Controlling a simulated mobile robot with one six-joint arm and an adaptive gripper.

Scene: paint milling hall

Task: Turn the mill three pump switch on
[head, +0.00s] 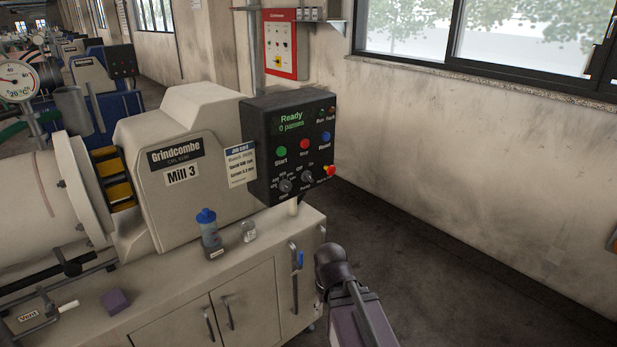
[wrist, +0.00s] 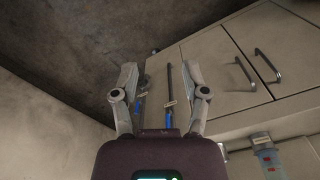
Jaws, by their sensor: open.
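The Mill 3 control panel (head: 291,146) is a black box in the head view, with a lit screen reading Ready, 0 passes. Two dark rotary knobs sit low on it, a left knob (head: 285,186) and a right knob (head: 308,177). Their small labels and pointer settings are too small to read surely, so I cannot tell the pump switch's position. My gripper (wrist: 160,72) is open and empty in the wrist view, its two fingers spread apart. My arm shows below and right of the panel in the head view, apart from it.
A red emergency button (head: 329,170) sits beside the knobs. A blue-capped bottle (head: 208,229), a small jar (head: 249,232) and a purple block (head: 115,301) stand on the cabinet (head: 243,302). Blue-handled tools (wrist: 168,88) hang at its end. The floor to the right is clear.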

